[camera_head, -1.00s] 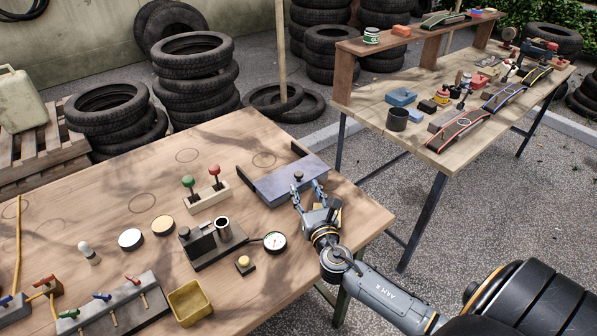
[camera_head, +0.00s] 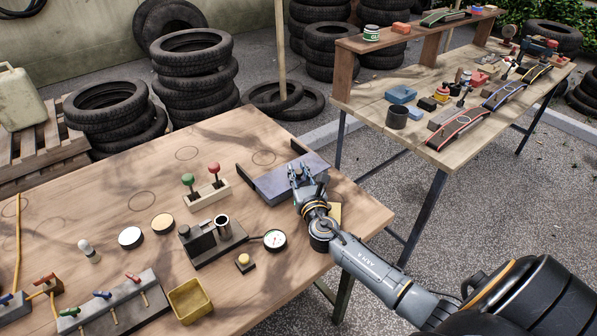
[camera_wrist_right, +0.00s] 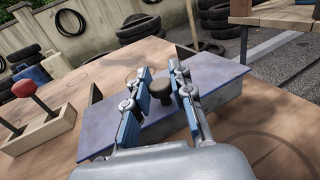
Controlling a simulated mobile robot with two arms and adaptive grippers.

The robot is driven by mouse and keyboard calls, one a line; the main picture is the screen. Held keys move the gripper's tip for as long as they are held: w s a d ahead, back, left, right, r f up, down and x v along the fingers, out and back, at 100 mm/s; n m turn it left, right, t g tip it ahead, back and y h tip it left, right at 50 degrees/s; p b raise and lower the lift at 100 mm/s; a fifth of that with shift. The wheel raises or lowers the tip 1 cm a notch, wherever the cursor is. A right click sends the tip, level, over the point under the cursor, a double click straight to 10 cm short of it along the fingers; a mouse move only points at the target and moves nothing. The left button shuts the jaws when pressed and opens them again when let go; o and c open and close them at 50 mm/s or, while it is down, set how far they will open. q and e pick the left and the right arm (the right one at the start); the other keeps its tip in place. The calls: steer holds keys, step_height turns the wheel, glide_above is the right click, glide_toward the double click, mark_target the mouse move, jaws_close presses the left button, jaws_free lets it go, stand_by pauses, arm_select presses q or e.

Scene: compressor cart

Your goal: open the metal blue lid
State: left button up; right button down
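The blue metal lid (camera_head: 272,186) is a flat blue-grey plate lying level on a low box at the right end of the near table. In the right wrist view the lid (camera_wrist_right: 105,142) has a dark round knob (camera_wrist_right: 160,88) standing up from it. My right gripper (camera_head: 300,172) is over the lid. In the right wrist view its two blue-padded fingers (camera_wrist_right: 160,78) are apart, one on each side of the knob, with visible gaps. In the head view the gripper hides the knob. My left gripper is not in view.
A base with green and red knobbed levers (camera_head: 207,195) stands left of the lid. Dark upright plates (camera_head: 244,173) stand by the lid's far side. A gauge (camera_head: 274,240) and a yellow button (camera_head: 244,261) lie nearer. The table's right edge is close to my right arm.

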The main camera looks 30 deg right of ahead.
steer(key=shift+w, duration=0.15)
steer(key=w, duration=0.2)
steer(key=w+b, duration=0.1)
steer(key=w, duration=0.1)
steer(key=shift+w+a+f, duration=0.15)
steer(key=shift+w+a, duration=0.05)
steer(key=shift+s, duration=0.1)
steer(key=c, duration=1.2)
jaws_free()
steer(key=shift+a, duration=0.15)
steer(key=shift+s, duration=0.25)
steer(key=v, duration=1.1)
steer(key=shift+s+a, duration=0.1)
steer(key=shift+s, duration=0.1)
